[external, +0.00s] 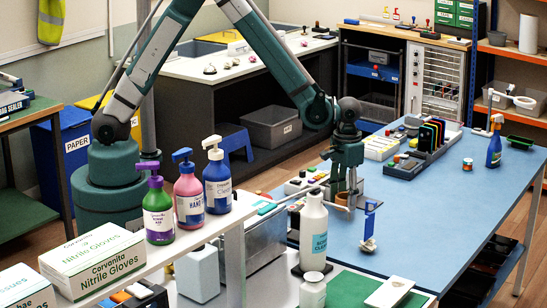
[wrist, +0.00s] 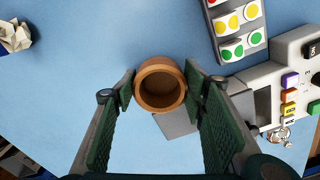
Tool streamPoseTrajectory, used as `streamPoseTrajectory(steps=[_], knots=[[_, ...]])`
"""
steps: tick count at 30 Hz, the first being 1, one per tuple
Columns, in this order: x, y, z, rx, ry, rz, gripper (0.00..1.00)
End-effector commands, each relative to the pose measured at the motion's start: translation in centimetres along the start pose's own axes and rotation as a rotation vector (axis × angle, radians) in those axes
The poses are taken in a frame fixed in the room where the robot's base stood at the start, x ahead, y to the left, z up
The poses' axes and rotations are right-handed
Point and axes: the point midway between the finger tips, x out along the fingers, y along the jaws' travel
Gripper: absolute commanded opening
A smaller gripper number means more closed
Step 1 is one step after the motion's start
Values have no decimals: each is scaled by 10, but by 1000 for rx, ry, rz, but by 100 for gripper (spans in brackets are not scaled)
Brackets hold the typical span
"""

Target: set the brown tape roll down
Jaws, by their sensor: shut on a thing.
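The brown tape roll (wrist: 160,66) is a short, hollow cylinder, seen from above in the wrist view with its round opening facing the camera. My gripper (wrist: 160,90) is shut on it, with one green-padded finger against each side. In the external view my gripper (external: 346,190) points down over the near left part of the blue table (external: 420,225). A bit of the brown roll shows between its fingers there. I cannot tell whether the roll touches the surface; a grey patch lies below it.
In the wrist view a grey tray with coloured dots (wrist: 237,28) and a device with coloured buttons (wrist: 285,85) lie to the right.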

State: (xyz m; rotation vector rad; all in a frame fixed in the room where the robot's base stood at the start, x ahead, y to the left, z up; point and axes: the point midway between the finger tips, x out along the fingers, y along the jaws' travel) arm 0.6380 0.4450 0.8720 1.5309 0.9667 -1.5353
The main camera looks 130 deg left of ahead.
Motion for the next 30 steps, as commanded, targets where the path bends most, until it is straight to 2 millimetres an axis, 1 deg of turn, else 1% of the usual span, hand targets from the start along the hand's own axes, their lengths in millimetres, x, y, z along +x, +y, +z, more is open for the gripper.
streamPoseTrajectory(steps=[9, 11, 26, 27, 30], knots=[[30, 0, 0, 0, 0, 0, 30], [33, 0, 0, 0, 0, 0, 30], [39, 0, 0, 0, 0, 0, 30], [39, 0, 0, 0, 0, 0, 45], [38, 0, 0, 0, 0, 0, 57]])
